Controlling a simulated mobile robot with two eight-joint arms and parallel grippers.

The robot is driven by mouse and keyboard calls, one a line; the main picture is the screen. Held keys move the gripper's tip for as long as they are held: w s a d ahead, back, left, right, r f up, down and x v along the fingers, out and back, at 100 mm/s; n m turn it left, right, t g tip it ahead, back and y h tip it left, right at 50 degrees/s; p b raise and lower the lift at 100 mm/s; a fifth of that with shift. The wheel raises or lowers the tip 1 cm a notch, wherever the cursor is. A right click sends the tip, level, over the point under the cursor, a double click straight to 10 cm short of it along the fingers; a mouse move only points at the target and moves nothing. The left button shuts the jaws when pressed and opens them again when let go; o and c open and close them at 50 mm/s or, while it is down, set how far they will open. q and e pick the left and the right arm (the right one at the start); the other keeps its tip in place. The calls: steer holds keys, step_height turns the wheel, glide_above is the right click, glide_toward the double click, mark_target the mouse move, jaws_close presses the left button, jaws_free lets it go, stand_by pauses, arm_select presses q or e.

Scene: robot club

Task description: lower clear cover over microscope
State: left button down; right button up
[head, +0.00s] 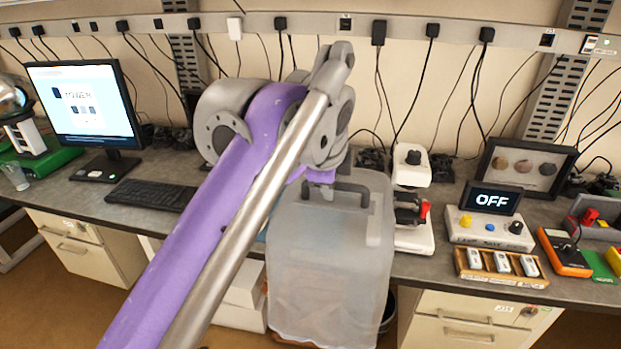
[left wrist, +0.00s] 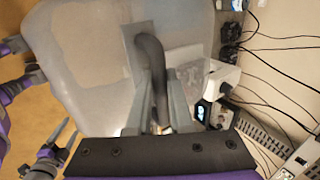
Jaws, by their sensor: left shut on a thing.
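The clear cover (head: 330,265) is a large, cloudy, see-through box with a dark handle (head: 352,190) on top. It hangs upright in front of the bench edge, its lower part below bench height. My left gripper (left wrist: 160,78) is shut on the handle, which shows as a dark bar (left wrist: 150,52) between its fingers in the left wrist view. In the head view its fingers are mostly hidden. A white device with black parts (head: 414,238), possibly the microscope, stands on the bench just right of the cover, partly hidden by it. Purple and grey parts at the wrist view's left edge may be my right arm.
A monitor (head: 85,105) and keyboard (head: 150,194) stand on the left of the bench (head: 75,200). To the right are an OFF display (head: 491,199), a control box (head: 490,231), a wooden tray (head: 462,266) and an orange meter (head: 563,254). Cables hang along the wall.

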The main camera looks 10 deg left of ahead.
arm_select(q)
steer(key=d+p, duration=0.3)
steer(key=d, duration=1.4)
steer(key=shift+d+f, duration=0.25)
steer(key=shift+f, duration=0.1)
arm_select(e)
steer(key=shift+t, duration=0.3)
steer(key=r, duration=0.1)
steer(key=w+r, duration=0.1)
steer(key=r, duration=0.1)
steer(key=w+r, duration=0.1)
steer(key=r, duration=0.1)
steer(key=shift+w+r, duration=0.15)
arm_select(q)
steer(key=shift+s+f, duration=0.1)
steer(key=shift+s, duration=0.05)
steer(key=shift+w+p, duration=0.25)
steer(key=shift+p, duration=0.15)
arm_select(e)
steer(key=shift+w+r, duration=0.15)
steer(key=shift+r, duration=0.15)
arm_select(q)
steer(key=shift+w, duration=0.2)
